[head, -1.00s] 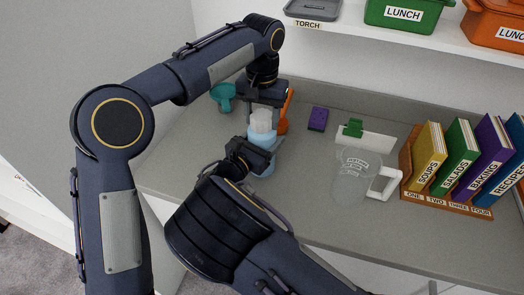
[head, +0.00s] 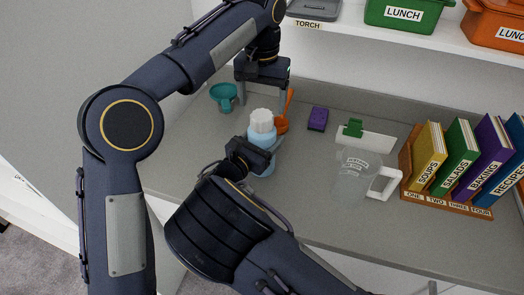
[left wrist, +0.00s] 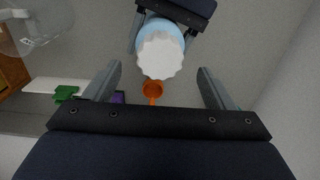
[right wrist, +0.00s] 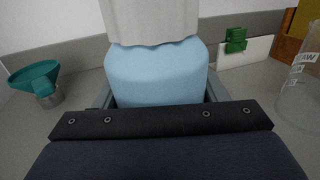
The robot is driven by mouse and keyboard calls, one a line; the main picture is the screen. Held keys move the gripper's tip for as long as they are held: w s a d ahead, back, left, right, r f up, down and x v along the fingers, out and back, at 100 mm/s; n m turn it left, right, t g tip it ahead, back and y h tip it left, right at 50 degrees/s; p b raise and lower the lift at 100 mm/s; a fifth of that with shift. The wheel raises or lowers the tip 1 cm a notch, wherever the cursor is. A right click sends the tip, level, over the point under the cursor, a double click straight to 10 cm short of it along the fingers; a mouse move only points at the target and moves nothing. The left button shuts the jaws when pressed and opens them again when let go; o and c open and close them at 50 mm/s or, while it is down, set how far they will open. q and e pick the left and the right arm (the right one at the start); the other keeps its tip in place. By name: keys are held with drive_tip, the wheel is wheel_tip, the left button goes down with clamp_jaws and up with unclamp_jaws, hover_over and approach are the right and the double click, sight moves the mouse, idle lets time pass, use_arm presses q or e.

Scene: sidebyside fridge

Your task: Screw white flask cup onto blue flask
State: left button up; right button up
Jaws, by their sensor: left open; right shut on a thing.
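The blue flask (head: 262,139) stands upright on the counter, and it also shows in the right wrist view (right wrist: 157,72). The white flask cup (head: 262,120) sits on top of the flask; from above in the left wrist view its scalloped rim (left wrist: 160,56) shows. I cannot tell how tightly it is seated. My right gripper (head: 258,157) is shut around the flask's body. My left gripper (head: 262,98) is open and empty, above and behind the cup in the head view. Its two fingers (left wrist: 160,85) are apart with nothing between them touching.
A clear jug (head: 352,175) and a book rack (head: 445,202) stand to the right. A shelf (head: 400,38) with lunch boxes overhangs the back.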

use_arm(q)
wheel_tip(320, 180, up, 7)
drive_tip(key=shift+f, duration=0.15)
idle(0.4)
use_arm(e)
drive_tip(key=o, duration=2)
drive_tip(key=shift+c, duration=0.2)
drive_tip(key=shift+s, duration=0.1)
